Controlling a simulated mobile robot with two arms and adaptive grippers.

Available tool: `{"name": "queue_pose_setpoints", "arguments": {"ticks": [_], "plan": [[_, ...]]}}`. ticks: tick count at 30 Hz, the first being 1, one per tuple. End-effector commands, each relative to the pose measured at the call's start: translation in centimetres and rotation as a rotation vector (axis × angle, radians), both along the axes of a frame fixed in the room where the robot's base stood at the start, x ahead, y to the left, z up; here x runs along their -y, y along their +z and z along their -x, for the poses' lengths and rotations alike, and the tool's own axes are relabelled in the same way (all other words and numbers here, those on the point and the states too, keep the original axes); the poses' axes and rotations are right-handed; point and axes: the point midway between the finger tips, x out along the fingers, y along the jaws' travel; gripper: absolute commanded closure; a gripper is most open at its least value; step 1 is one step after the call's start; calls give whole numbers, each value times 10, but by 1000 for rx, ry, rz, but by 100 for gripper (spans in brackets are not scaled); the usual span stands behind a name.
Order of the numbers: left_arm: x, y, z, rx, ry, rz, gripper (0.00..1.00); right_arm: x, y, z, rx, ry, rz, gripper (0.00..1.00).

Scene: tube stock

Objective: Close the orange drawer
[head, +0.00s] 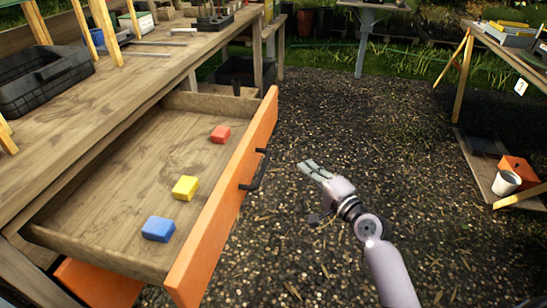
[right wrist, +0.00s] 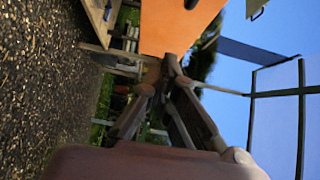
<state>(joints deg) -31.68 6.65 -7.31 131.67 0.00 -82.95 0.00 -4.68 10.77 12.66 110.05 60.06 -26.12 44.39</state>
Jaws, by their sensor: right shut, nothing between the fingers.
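The orange drawer (head: 225,205) is pulled well out of the wooden workbench at the left of the head view. Its dark handle (head: 256,170) is on the orange front. Inside lie a red block (head: 220,134), a yellow block (head: 185,188) and a blue block (head: 158,229). My right gripper (head: 309,167) is shut and empty, in front of the drawer front and apart from the handle. In the right wrist view the shut fingers (right wrist: 171,66) show near the orange front (right wrist: 172,26), with the handle (right wrist: 258,9) at the top edge. My left gripper is not in view.
The workbench (head: 112,100) carries a black crate (head: 42,78). A second orange front (head: 98,283) shows below the open drawer. At the right, a low shelf (head: 484,177) holds a white pot (head: 506,183). The gravel ground between them is clear.

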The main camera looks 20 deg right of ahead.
Motion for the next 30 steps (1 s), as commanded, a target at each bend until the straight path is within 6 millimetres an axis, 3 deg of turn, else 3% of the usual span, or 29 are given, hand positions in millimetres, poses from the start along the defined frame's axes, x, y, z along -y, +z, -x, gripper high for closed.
{"name": "queue_pose_setpoints", "arguments": {"ticks": [7,19,24,30], "plan": [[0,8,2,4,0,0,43,-5,8,-22,15,4,-15,100],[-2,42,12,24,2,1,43,-23,6,-103,13,5,-14,100],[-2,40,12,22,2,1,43,-44,6,-114,11,4,-13,100],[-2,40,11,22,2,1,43,-52,6,-120,11,3,-11,100]]}}
